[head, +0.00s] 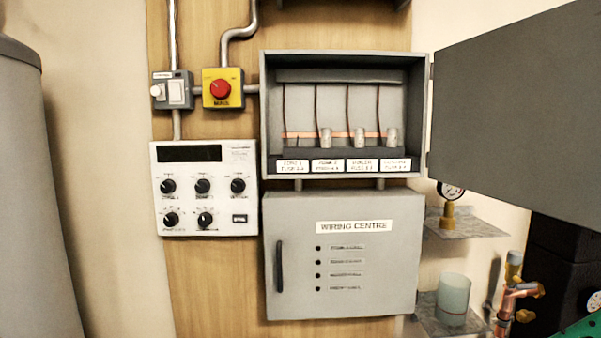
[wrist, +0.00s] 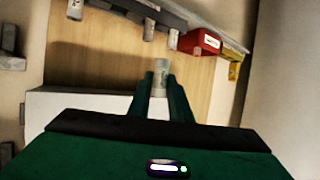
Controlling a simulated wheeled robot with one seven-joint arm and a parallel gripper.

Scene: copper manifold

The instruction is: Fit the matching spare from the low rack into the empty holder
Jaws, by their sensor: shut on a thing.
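My gripper (wrist: 161,88) has its two green fingers shut on a small pale grey cylindrical spare (wrist: 161,66), whose end sticks out past the fingertips in the wrist view. Any marking on it is too blurred to read. In the head view the open grey fuse box (head: 268,115) has a dark row of labelled holders. The leftmost holder (head: 294,153) is empty. The other holders carry grey cylindrical fuses (head: 326,138), (head: 360,138), (head: 391,138). The gripper's fingers do not show in the head view.
The box's grey door (head: 510,95) stands wide open to the right. Below is a shut wiring centre cabinet (head: 345,270). Shelves with a gauge (head: 451,191) and a clear cup (head: 453,297) lie right. In the wrist view, a red block (wrist: 200,42) and yellow block (wrist: 235,68) sit near the fingers.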

